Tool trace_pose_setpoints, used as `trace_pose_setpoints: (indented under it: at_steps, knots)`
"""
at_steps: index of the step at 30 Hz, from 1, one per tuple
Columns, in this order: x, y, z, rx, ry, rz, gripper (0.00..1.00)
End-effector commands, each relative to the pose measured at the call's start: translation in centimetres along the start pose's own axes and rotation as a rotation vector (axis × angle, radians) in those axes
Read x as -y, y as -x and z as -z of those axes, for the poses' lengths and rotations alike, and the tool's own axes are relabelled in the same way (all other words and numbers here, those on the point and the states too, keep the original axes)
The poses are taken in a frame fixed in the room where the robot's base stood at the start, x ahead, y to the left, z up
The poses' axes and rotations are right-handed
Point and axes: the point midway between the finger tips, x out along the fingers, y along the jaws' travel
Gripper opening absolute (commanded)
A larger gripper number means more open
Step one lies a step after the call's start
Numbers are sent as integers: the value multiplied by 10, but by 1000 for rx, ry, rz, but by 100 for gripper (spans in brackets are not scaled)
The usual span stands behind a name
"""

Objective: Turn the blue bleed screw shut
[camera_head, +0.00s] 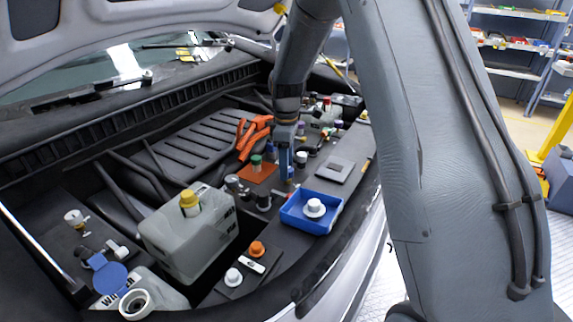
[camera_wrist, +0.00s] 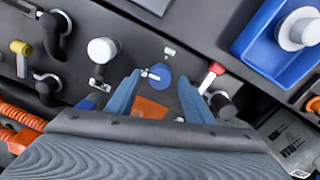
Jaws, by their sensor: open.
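The blue bleed screw (camera_wrist: 161,79) shows in the wrist view as a small blue round head with a pale bar at its left side. My gripper (camera_wrist: 159,80) is open, with one blue finger on each side of the screw in the picture. I cannot tell whether the fingertips touch it or are still above it. In the head view my gripper (camera_head: 285,168) points down over the dark deck behind the blue tray, and the screw is hidden there.
In the wrist view a red-tipped lever (camera_wrist: 214,69) stands close to the right finger and a white knob (camera_wrist: 103,50) to the left. A blue tray (camera_head: 293,216) with a white cap lies in front. A grey tank (camera_head: 180,240) stands at left; orange hoses (camera_head: 251,138) lie behind.

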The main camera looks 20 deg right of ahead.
Motion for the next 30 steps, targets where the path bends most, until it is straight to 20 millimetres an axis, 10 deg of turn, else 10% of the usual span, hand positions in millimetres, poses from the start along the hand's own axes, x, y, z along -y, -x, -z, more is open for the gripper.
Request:
trace_pose_setpoints:
  at_steps: [9,17,30]
  knots:
    - [0,-4,0,0,0,0,48]
    - [0,-4,0,0,-1,0,6]
    - [0,-3,0,0,-94,0,6]
